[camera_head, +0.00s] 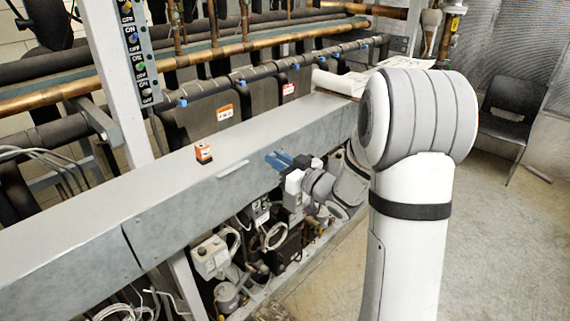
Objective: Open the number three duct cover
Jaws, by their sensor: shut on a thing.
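A long grey metal duct (60,238) runs diagonally across the rack from the lower left to the upper right. A seam at the left divides its covering, and the duct cover (190,205) to the right of the seam spans the middle. I can make out no number on it. My gripper (277,161) has blue fingers and is at the front side of this cover, right of a pale strip (233,169). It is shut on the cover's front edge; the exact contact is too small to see. The cover looks flat on the duct.
Copper pipes (180,75) and a switch post (132,60) stand behind. Compressor parts and cables (215,258) are below. A dark chair (510,112) stands at the right; the floor before it is clear.

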